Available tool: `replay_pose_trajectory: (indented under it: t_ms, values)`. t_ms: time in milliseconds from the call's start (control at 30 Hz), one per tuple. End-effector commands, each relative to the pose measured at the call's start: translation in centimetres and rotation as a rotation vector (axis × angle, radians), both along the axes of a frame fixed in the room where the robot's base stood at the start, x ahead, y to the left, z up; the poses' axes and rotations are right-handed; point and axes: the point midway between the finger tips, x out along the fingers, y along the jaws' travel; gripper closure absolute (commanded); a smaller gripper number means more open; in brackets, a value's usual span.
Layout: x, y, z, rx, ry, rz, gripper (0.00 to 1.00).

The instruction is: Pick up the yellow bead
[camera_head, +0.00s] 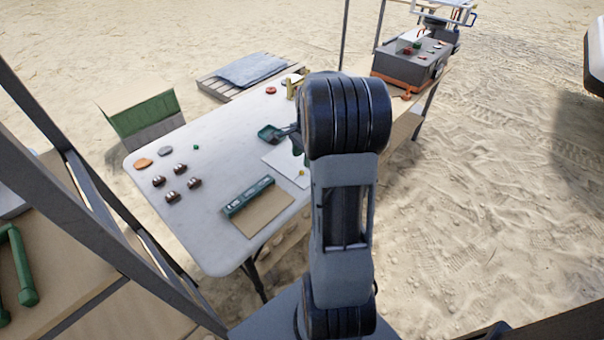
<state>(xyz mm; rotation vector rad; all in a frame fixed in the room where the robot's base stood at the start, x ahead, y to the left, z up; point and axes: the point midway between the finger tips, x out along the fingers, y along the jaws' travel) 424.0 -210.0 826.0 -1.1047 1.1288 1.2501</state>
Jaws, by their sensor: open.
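A small yellow bead (301,173) lies on a white sheet (284,166) on the light-topped folding table (215,155). It is just left of my arm in the picture. My arm stands upright in the foreground, and its big dark joint hides part of the table behind it.
A green scoop (268,134) lies beyond the sheet. A green box (249,196) on a brown board (262,213) lies nearer. Several brown-and-white pieces (172,197), an orange disc (142,163) and a green bead (196,147) are at left. Grey frame posts (105,210) cross the left.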

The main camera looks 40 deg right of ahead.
Motion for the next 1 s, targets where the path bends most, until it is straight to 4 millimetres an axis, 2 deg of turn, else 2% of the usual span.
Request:
replay_pose_trajectory:
  t_ms: [167,400,500,833,1000]
  values:
    - [0.1,0.1,-1.0,0.000,0.000,0.001,0.52]
    - [0.2,0.3,-4.3,0.001,0.001,0.002,0.52]
    - [0.3,0.4,-5.1,0.000,0.000,0.002,0.52]
    - [0.3,0.4,-5.5,-0.001,-0.001,0.002,0.52]
    - [0.3,0.4,-5.5,-0.001,-0.001,0.002,0.67]
